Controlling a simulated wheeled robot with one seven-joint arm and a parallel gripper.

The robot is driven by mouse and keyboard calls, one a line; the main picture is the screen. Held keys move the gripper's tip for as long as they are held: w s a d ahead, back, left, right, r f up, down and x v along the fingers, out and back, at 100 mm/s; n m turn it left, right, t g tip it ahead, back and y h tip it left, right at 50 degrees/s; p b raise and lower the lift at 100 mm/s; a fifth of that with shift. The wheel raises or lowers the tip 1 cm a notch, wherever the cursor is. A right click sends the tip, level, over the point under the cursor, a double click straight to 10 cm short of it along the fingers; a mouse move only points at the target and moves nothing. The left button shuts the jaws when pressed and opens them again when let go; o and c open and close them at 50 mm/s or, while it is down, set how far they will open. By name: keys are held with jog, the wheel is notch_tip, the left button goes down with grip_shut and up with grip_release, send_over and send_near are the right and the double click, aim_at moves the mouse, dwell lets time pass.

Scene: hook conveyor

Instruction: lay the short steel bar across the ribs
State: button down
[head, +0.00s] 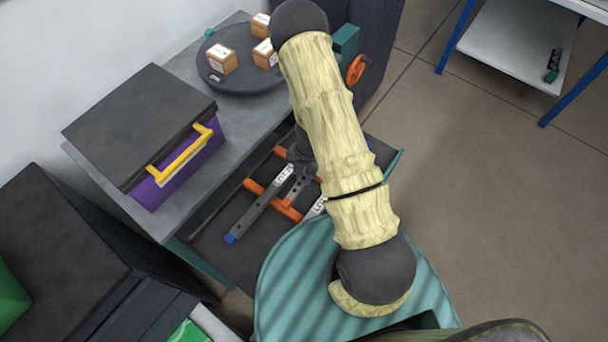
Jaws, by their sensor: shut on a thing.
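An open drawer (215,247) holds orange ribs (287,211) with bars over them. A long grey bar (258,208) with a blue end and a white label lies slanted across the ribs. My gripper (299,166), dark and partly hidden by my own arm, is low over the drawer and shut on a short grey steel bar (296,190), just right of the long bar. I cannot tell whether the short bar touches the ribs. Another labelled bar (315,209) shows partly at the right, mostly hidden by my arm.
A purple box with a black lid and yellow handle (180,155) stands on the grey bench left of the drawer. A dark round turntable (240,80) with small cartons is behind. A white-shelved table (515,45) stands far right; the floor between is clear.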

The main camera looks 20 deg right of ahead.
notch_tip(320, 180, down, 7)
jog(key=b, duration=0.4)
jog(key=shift+r+b, duration=0.15)
jog(key=shift+b, duration=0.25)
jog(key=c, duration=1.2)
grip_release()
jog(key=shift+o, duration=0.2)
notch_tip(320, 180, up, 17)
jog(key=w+d+p, duration=0.1)
jog(key=d+p, duration=0.1)
jog(key=p, duration=0.2)
jog(key=shift+w+r, duration=0.15)
jog(key=shift+w, duration=0.2)
